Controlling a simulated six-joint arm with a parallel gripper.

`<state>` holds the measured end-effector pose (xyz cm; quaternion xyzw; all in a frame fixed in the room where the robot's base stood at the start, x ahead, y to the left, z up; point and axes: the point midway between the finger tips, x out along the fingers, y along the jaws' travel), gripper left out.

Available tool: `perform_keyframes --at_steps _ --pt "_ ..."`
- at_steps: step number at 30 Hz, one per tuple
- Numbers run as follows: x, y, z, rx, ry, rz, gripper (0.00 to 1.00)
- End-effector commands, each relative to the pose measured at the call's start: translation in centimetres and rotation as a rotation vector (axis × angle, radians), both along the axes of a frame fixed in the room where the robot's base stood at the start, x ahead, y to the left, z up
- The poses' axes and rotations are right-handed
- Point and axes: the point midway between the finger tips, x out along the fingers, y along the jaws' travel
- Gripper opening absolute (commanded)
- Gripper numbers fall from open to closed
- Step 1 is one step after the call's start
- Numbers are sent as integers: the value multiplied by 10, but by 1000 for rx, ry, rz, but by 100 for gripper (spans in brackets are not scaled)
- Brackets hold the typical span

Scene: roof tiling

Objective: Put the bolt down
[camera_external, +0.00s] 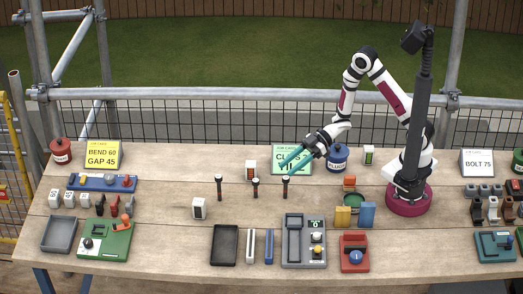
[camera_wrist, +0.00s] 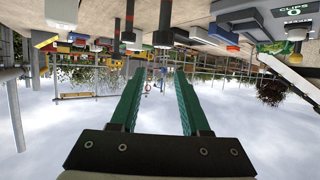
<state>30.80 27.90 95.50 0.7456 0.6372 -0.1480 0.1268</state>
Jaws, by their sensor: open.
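My gripper (camera_external: 284,164) has teal fingers, reaches left and downward over the back of the table, and is open. In the wrist view the gap between its fingertips (camera_wrist: 160,70) is empty. Three dark, upright bolt-like pieces stand mid-table: a left one (camera_external: 218,187), a middle one (camera_external: 255,187) and a right one (camera_external: 285,187). The fingertips appear above and apart from the right one. I cannot tell which one is the task's bolt.
A "BOLT 75" card (camera_external: 478,163) stands at the right. A green card (camera_external: 291,158) and a blue pot (camera_external: 338,157) are close to my gripper. A black tray (camera_external: 225,244), a grey device (camera_external: 304,241) and a red device (camera_external: 355,254) lie in front. Bare wood lies left of the black tray.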

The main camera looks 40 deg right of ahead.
Motion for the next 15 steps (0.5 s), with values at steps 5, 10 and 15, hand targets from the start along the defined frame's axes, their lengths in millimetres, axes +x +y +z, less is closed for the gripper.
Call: perform_keyframes --at_steps 5,10,15 --pt "4 -2 4 -11 -3 -16 46" --pt "79 -82 26 -275 -11 -455 46" --pt "54 -247 72 -566 301 -1159 46"
